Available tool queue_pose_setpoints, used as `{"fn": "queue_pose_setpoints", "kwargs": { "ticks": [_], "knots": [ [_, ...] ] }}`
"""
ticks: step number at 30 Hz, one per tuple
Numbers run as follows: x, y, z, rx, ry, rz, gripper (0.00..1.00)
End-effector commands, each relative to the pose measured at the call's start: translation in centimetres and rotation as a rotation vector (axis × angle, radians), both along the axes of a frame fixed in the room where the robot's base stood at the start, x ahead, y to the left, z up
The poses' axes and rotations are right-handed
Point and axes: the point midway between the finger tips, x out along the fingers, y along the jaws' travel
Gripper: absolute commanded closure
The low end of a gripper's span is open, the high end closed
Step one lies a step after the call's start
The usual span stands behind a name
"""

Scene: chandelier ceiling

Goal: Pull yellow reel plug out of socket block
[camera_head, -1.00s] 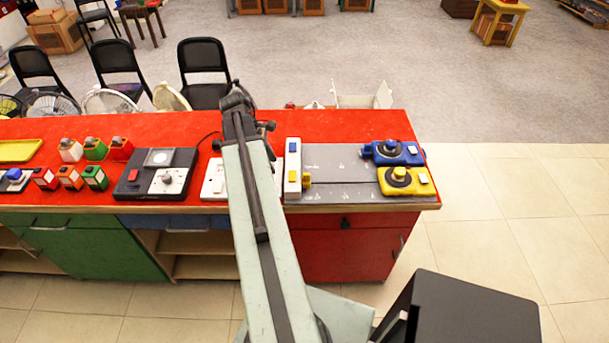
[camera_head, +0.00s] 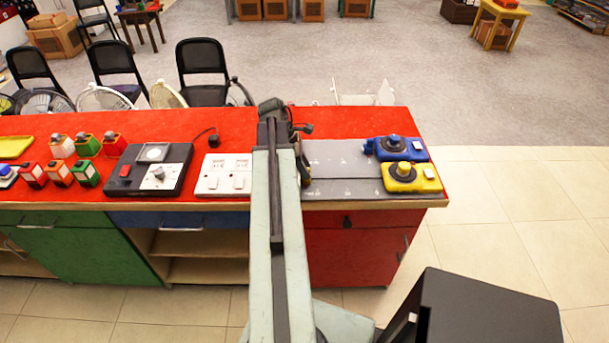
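The yellow reel (camera_head: 411,177) sits on the grey mat (camera_head: 345,190) at the counter's right end. The blue reel (camera_head: 401,148) is just behind it. The white socket block and the yellow plug are hidden behind my arm now. My gripper (camera_head: 298,135) is at the far end of my arm, over the left side of the mat. Its fingers are dark and small, and I cannot tell if they are open, shut or touching anything.
A white switch panel (camera_head: 224,175) and a black box with a dial (camera_head: 150,169) stand left of my arm. Several small coloured blocks (camera_head: 86,145) are farther left. The mat is bare between my arm and the reels. Folding chairs (camera_head: 202,72) stand behind the counter.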

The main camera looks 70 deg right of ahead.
Motion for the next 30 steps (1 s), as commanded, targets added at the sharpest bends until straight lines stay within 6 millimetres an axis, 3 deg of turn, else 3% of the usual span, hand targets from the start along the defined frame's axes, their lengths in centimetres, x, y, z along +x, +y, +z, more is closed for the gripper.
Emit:
{"fn": "queue_pose_setpoints", "kwargs": {
  "ticks": [6,10,30],
  "knots": [
    [-0.03,-0.02,0.06,0.000,0.000,0.000,0.64],
    [-0.02,-0.02,0.07,0.000,0.000,0.000,1.00],
    [-0.02,0.00,0.05,0.000,-0.001,0.000,1.00]
  ]
}}
